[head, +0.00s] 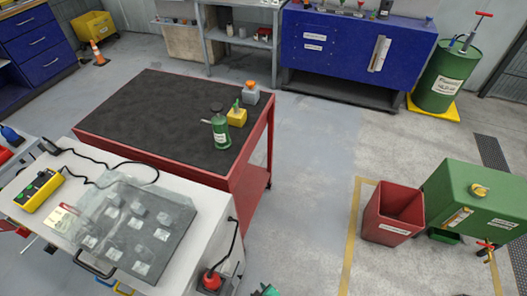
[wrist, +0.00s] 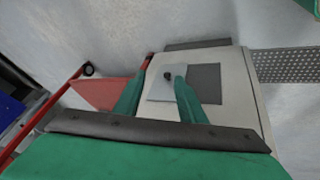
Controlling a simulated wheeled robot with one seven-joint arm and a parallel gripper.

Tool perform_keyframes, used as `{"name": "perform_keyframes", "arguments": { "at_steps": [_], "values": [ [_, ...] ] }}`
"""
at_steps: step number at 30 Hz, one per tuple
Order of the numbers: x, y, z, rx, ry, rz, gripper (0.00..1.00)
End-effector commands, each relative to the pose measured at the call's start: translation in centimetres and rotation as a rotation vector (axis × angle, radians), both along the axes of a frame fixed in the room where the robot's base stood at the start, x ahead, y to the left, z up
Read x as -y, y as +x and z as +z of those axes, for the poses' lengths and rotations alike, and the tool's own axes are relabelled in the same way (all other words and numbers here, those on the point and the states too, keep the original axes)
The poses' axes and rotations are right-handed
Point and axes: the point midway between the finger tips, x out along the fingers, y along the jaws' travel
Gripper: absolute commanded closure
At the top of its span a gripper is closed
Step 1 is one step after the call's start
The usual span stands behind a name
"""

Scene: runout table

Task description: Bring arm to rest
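My gripper (wrist: 162,75) shows in the wrist view as two teal fingers, set apart. No object is clearly held between them. A pale plate with a small dark knob (wrist: 168,75) shows beyond the fingertips; its distance from them cannot be told. The green body and dark edge of my gripper fill the bottom of this view. In the head view only a small bit of green (head: 268,291) shows at the bottom edge, perhaps part of my arm; the rest of the arm is out of that frame.
A red table (head: 150,112) with a dark top bears a green can (head: 220,133) and small yellow and grey containers. A white cart (head: 205,212) stands in front. A red bin (head: 392,215) and green cabinet (head: 478,205) stand right. Floor between table and bin is clear.

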Motion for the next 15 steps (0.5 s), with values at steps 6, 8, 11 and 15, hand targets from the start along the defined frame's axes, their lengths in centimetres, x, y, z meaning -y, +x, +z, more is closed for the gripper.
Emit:
{"name": "perform_keyframes", "arguments": {
  "at_steps": [6,8,11,15],
  "values": [
    [1.4,-4.6,5.4,0.147,0.028,-0.193,0.63],
    [1.7,-5.6,7.4,0.193,0.042,-0.242,0.63],
    [2.2,-7.3,11.0,0.268,0.077,-0.317,0.63],
    [2.5,-9.4,16.8,0.377,0.141,-0.412,0.63]
  ]
}}
